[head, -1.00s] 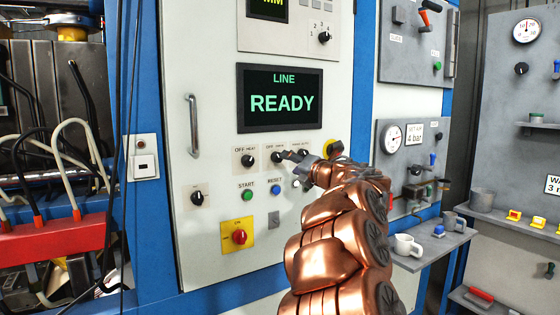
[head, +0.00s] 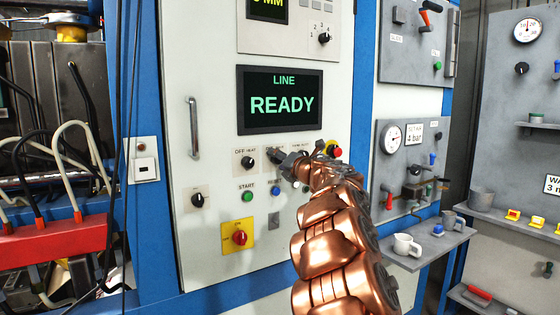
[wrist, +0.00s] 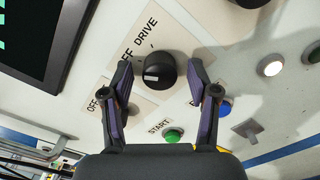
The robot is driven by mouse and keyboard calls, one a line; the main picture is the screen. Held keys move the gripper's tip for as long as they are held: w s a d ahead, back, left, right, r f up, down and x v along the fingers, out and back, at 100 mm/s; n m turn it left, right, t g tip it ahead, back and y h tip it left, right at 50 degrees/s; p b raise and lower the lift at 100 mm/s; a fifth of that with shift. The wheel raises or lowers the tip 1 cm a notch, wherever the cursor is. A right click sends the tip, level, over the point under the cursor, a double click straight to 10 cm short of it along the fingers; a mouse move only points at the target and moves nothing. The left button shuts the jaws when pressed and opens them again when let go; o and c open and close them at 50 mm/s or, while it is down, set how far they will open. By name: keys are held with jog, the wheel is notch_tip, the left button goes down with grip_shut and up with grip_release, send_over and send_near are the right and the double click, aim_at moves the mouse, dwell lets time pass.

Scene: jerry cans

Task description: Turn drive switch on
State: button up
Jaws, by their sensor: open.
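The drive switch (wrist: 159,70) is a round black knob with a pale mark on its face, beside the printed label "OFF DRIVE" in the wrist view. My gripper (wrist: 161,76) is open, its two fingers apart on either side of the knob in that view. I cannot tell whether either finger touches it. In the head view my gripper (head: 287,160) is at the row of knobs on the panel and covers most of the drive switch and its label. Which position the switch is in is not clear.
The heat knob (head: 248,162) is left of my gripper, and a red button (head: 335,151) is right. Below are a green start button (head: 247,197), a blue reset button (head: 275,190) and a red knob on a yellow plate (head: 239,237). The screen (head: 280,99) above reads "LINE READY".

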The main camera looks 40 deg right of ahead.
jog(key=shift+c, duration=0.4)
grip_shut()
jog(key=shift+p, duration=0.3)
jog(key=shift+r+m+p, duration=0.1)
jog(key=shift+m+p, duration=5.5)
jog(key=shift+m, duration=0.4)
